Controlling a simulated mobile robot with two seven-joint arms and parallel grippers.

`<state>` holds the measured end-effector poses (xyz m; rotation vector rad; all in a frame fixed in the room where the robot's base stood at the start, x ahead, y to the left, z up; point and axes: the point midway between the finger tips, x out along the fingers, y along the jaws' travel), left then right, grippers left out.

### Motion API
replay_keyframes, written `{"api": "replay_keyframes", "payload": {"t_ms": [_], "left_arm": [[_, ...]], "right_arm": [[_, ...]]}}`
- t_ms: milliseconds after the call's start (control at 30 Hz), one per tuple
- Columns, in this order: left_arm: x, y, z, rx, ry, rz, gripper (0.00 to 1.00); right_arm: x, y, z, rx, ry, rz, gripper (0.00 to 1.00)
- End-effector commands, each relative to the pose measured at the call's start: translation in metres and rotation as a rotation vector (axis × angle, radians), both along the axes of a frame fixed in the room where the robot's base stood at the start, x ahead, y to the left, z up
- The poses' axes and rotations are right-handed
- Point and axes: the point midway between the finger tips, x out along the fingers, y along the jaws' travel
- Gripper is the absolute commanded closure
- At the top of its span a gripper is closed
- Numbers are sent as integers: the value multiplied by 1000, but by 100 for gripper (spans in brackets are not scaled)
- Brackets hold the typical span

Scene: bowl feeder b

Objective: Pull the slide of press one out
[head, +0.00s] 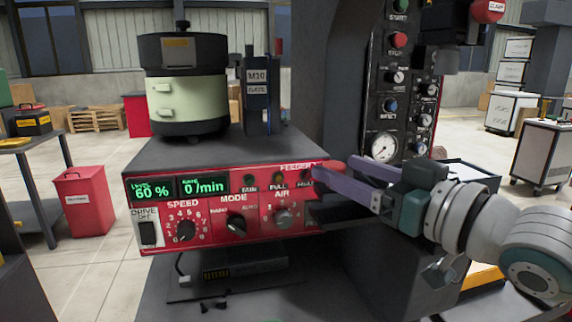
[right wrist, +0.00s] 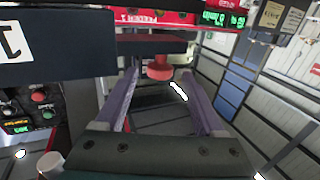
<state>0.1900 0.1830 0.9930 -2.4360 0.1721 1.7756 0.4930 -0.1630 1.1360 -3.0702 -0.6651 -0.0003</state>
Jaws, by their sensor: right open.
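My right gripper (head: 334,169) is open, with its two purple fingers reaching left towards the right end of the red feeder panel (head: 215,208). In the right wrist view the fingers (right wrist: 162,92) are spread on either side of a round red knob (right wrist: 160,69), which sits between them without visible contact. The knob also shows in the head view (head: 329,166), partly hidden by the fingers. It is on a dark bar (right wrist: 150,45) that looks like the slide. The slide's position in the press is mostly hidden in the head view. My left gripper is not in view.
A bowl feeder (head: 187,85) and a dark M10 box (head: 257,95) stand on the red-fronted unit. Behind the gripper rises a control panel (head: 398,95) with buttons and a gauge. A dark block (right wrist: 60,50) marked 1 is close on the left in the wrist view.

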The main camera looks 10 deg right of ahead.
Motion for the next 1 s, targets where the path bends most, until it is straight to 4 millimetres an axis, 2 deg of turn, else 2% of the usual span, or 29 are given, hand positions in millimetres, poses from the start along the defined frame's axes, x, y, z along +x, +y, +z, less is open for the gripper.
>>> {"api": "replay_keyframes", "payload": {"t_ms": [200, 567, 1000], "left_arm": [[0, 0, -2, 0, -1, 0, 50], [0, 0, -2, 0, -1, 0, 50], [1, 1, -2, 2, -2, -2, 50]], "right_arm": [[22, 10, 0, 1, 0, 0, 29], [26, 12, 0, 0, 0, 0, 29], [26, 12, 0, 0, 0, 0, 78]]}}
